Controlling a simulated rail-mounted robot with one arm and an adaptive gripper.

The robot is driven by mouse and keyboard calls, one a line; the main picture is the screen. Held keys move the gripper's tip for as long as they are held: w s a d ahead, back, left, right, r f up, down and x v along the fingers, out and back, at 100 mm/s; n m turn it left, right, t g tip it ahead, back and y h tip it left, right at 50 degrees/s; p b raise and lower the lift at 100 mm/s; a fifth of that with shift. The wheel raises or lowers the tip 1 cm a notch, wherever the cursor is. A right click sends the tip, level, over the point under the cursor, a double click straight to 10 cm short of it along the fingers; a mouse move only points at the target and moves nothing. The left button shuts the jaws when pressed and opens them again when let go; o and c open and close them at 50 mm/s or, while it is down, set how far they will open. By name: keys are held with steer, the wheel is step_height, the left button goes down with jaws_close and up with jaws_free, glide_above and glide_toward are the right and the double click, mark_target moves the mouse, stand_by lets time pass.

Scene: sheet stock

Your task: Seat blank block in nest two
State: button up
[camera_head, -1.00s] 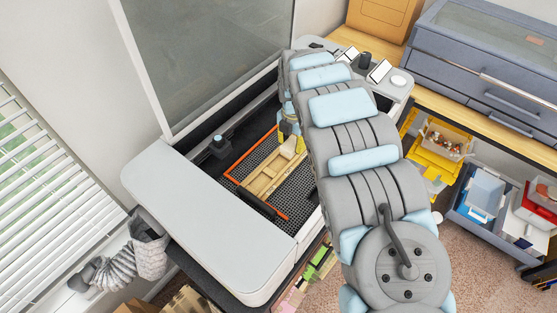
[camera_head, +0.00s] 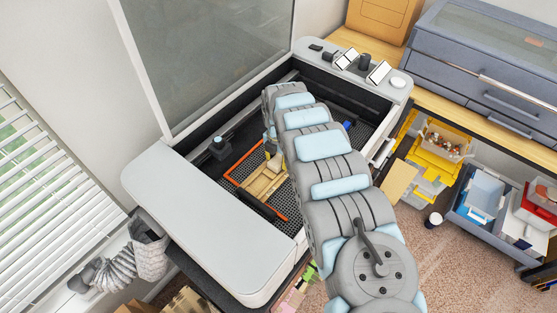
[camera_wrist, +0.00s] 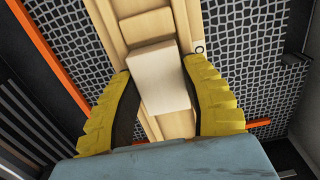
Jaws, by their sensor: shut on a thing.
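A pale, plain block (camera_wrist: 158,78) sits between the two yellow fingers of my gripper (camera_wrist: 160,68) in the wrist view. The fingers are shut on its sides. Behind it runs a long wooden fixture (camera_wrist: 191,18) with raised side rails and a lighter tan section (camera_wrist: 147,27) beyond the block. The block lines up roughly with the fixture's channel, but I cannot tell whether it hovers above or touches it. In the head view the wooden fixture (camera_head: 262,183) lies on the machine bed; my arm hides most of the gripper and I cannot make out nest numbers.
The fixture lies on a dark honeycomb bed (camera_wrist: 240,60) beside an orange strip (camera_wrist: 50,45). A dark bar (camera_head: 256,205) lies across the fixture's near end. The machine's raised lid (camera_head: 210,60) stands behind, and its grey rim (camera_head: 205,225) surrounds the bed.

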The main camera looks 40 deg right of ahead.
mark_target(278, 160)
steer(key=o, duration=1.1)
steer(key=shift+a+f, duration=0.15)
steer(key=shift+f, duration=0.05)
steer(key=shift+r, duration=0.1)
step_height(278, 160, up, 2)
step_height(278, 160, up, 10)
stand_by(0.5)
